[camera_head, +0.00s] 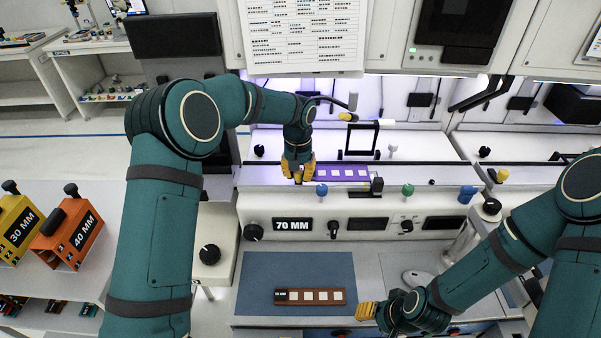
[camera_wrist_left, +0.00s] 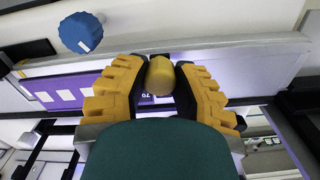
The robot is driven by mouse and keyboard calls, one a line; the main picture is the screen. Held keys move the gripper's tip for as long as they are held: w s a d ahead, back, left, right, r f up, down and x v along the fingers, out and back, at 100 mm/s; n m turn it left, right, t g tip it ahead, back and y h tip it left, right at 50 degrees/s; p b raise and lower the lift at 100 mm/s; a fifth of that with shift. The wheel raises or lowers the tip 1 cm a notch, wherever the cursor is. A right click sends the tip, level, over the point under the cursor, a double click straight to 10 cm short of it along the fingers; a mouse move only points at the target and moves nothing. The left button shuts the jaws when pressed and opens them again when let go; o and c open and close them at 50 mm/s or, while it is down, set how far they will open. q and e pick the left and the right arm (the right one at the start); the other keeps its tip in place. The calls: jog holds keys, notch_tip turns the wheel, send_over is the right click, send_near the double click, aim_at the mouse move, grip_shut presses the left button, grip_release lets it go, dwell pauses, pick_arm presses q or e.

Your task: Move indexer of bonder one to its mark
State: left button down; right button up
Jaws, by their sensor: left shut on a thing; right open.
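My left gripper (camera_head: 298,174) is over the front rail of the middle bonder, at the left end of a purple strip (camera_head: 345,172) with white squares. In the left wrist view its fingers (camera_wrist_left: 160,82) are shut on a round yellow knob (camera_wrist_left: 160,75); the gripper hides this knob in the head view. A blue knob (camera_head: 321,190) stands just right of the gripper and also shows in the left wrist view (camera_wrist_left: 80,32). The bonder's panel has a display (camera_head: 292,225) reading 70 MM. My right gripper (camera_head: 367,311) is open and empty, low over the front worktop.
A brown strip (camera_head: 309,297) with white squares lies on a blue mat (camera_head: 295,268), left of my right gripper. A green knob (camera_head: 407,190) and another blue knob (camera_head: 467,194) stand further right. Orange 40 MM (camera_head: 70,232) and yellow 30 MM (camera_head: 17,228) boxes sit at left.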

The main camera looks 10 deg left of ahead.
pick_arm(q)
jog(key=s+a, duration=0.1)
jog(key=a, duration=0.4)
jog(key=s+a, duration=0.1)
jog(key=a, duration=0.4)
jog(key=s+a, duration=0.1)
jog(key=a, duration=0.5)
jog(key=shift+s+f, duration=0.1)
jog(key=shift+s, duration=0.1)
jog(key=c, duration=0.7)
grip_release()
jog(key=shift+s+a, duration=0.1)
jog(key=shift+a, duration=0.05)
jog(key=shift+r, duration=0.4)
notch_tip(320, 180, up, 11)
jog(key=shift+r, duration=0.15)
